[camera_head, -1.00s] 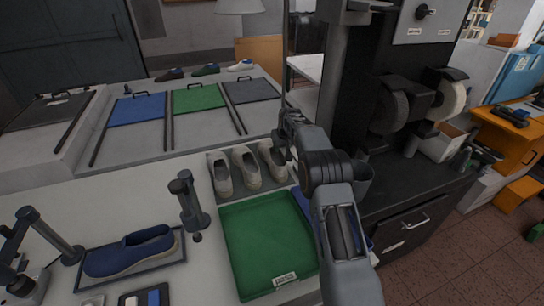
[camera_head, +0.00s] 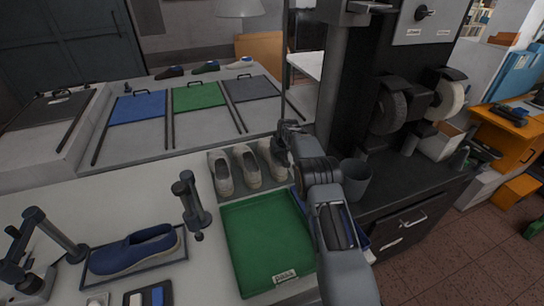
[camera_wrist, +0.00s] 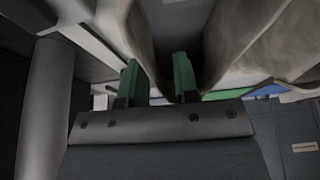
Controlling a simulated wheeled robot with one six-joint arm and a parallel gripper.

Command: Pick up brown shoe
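A dark brown shoe (camera_head: 169,73) stands at the back of the far table, left of a green shoe (camera_head: 206,67) and a white one (camera_head: 239,63). Three grey-beige shoes stand side by side nearer: a left one (camera_head: 221,175), a middle one (camera_head: 247,167) and a right one (camera_head: 271,160). My gripper (camera_head: 279,136) is at the right one, partly covering it. In the wrist view, my gripper's green fingertips (camera_wrist: 157,75) are apart, close to beige shoe surfaces (camera_wrist: 255,40). No firm hold on a shoe shows.
A green tray (camera_head: 262,245) lies before the grey-beige shoes. A blue shoe (camera_head: 135,250) rests on a mat at left, near a small dark stand (camera_head: 192,205). A grey cup (camera_head: 356,180) and a machine with wheels (camera_head: 392,105) stand at right.

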